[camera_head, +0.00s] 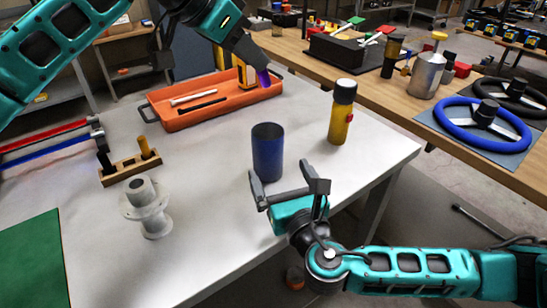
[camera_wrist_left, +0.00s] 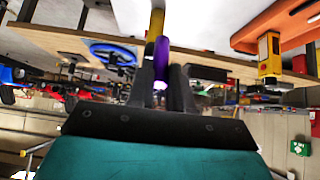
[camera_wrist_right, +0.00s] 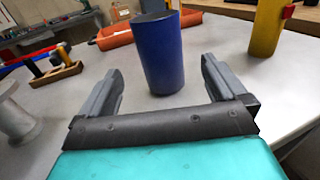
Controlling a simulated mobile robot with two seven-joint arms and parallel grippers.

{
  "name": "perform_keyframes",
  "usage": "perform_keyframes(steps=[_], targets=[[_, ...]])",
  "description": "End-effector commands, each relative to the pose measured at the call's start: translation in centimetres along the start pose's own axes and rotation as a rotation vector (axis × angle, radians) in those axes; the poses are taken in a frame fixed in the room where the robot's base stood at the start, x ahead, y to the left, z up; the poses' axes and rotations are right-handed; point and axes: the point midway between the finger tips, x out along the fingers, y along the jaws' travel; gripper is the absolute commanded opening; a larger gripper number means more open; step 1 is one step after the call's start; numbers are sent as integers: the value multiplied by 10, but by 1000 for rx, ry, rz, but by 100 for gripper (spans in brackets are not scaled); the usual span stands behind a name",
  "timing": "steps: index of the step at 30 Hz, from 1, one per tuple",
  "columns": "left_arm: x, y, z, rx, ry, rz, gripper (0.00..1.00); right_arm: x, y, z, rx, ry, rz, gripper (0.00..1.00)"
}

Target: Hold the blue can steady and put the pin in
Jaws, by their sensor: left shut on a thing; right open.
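The blue can (camera_head: 267,152) stands upright near the right edge of the white table; its top looks open. In the right wrist view the can (camera_wrist_right: 163,55) stands ahead, between the lines of the fingers. My right gripper (camera_head: 280,178) is open, low on the can's near side, and I see no contact. My left gripper (camera_head: 258,68) is shut on a purple pin (camera_head: 264,78), above the orange tray's right end, behind the can. In the left wrist view the pin (camera_wrist_left: 161,58) sticks out between the fingertips. The part between the fingers is hidden.
A yellow bottle with a black cap (camera_head: 340,115) stands right of the can. The orange tray (camera_head: 175,122) lies behind. A grey flanged part (camera_head: 148,208) and a wooden holder (camera_head: 128,170) stand to the left. The tabletop between them and the can is clear.

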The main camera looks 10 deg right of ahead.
Motion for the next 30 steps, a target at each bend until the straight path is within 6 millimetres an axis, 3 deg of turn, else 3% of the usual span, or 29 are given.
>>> perform_keyframes(steps=[9, 15, 21, 30], targets=[[0, 0, 0, 0, 0, 0, 0, 62, 0, 2, 3, -4, -3, 98], [0, 0, 0, 0, 1, 0, 0, 91, 0, 1, 3, -2, -1, 98], [0, 0, 0, 0, 0, 0, 0, 104, 0, 1, 5, 0, -1, 98], [0, 0, 0, 0, 1, 0, 0, 105, 0, 1, 6, 0, -1, 98]])
